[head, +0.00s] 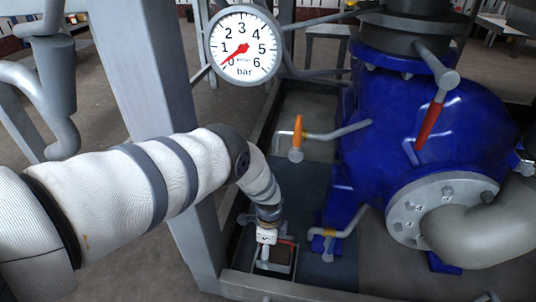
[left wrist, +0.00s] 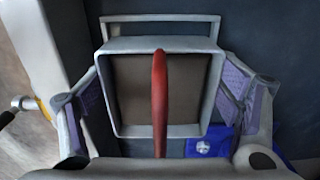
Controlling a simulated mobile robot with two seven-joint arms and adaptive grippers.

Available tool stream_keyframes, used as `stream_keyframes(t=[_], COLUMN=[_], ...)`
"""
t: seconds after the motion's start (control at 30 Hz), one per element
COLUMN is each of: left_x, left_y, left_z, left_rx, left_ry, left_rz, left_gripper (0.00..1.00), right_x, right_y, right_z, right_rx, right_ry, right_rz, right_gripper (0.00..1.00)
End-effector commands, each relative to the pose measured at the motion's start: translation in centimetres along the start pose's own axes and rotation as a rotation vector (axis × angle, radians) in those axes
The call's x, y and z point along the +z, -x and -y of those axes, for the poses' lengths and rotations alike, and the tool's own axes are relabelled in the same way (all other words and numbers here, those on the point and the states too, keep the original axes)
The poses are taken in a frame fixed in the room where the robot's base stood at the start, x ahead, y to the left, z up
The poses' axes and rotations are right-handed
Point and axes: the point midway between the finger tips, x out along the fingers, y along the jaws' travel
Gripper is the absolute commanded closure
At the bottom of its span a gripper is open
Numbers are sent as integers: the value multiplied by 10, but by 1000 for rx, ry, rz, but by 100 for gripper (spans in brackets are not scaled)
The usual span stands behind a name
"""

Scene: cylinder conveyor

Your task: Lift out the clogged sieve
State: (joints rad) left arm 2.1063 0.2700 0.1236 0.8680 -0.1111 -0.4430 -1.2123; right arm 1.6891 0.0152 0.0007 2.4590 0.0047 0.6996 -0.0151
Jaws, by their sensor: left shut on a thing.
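The sieve (left wrist: 204,110) is a square grey metal frame with a brown, dark mesh and a red handle (left wrist: 159,100) running over its middle in the left wrist view. In the head view the sieve (head: 283,267) is small and partly hidden under my left gripper (head: 269,250), low in the centre. My left gripper (left wrist: 160,105) has a finger with a purple pad against each side of the frame and is shut on the sieve. Whether the sieve is raised from its seat cannot be told. My right gripper is in neither view.
A blue pump housing (head: 420,110) with a grey flanged pipe (head: 480,215) stands right of my arm. Valve levers with orange grips (head: 297,139) stick out near it. A pressure gauge (head: 243,45) reads near zero. A grey post (head: 150,80) rises behind my left arm.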

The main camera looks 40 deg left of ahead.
Motion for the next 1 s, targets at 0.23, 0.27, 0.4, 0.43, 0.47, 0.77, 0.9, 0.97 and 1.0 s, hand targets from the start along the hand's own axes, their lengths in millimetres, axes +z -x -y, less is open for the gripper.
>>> stream_keyframes(t=[0.23,0.27,0.4,0.43,0.47,0.77,0.9,0.97,1.0], left_x=[0,0,0,0,0,0,0,0,0], left_y=[19,21,30,32,34,54,58,58,57], left_z=[1,1,1,1,1,1,1,1,1], left_rx=[-3,-3,-3,-3,-3,-3,-3,-2,-2], left_ry=[-1,-1,-1,0,0,1,1,1,0], left_rz=[-1,-1,-1,-1,-1,-2,-1,-1,0], left_gripper=[50,50,50,50,50,50,50,50,50], right_x=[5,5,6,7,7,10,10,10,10], right_y=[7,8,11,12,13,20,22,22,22], right_z=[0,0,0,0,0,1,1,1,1], right_rx=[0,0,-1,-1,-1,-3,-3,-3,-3], right_ry=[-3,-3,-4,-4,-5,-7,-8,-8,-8], right_rz=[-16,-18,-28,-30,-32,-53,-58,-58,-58], right_gripper=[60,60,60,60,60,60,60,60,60])
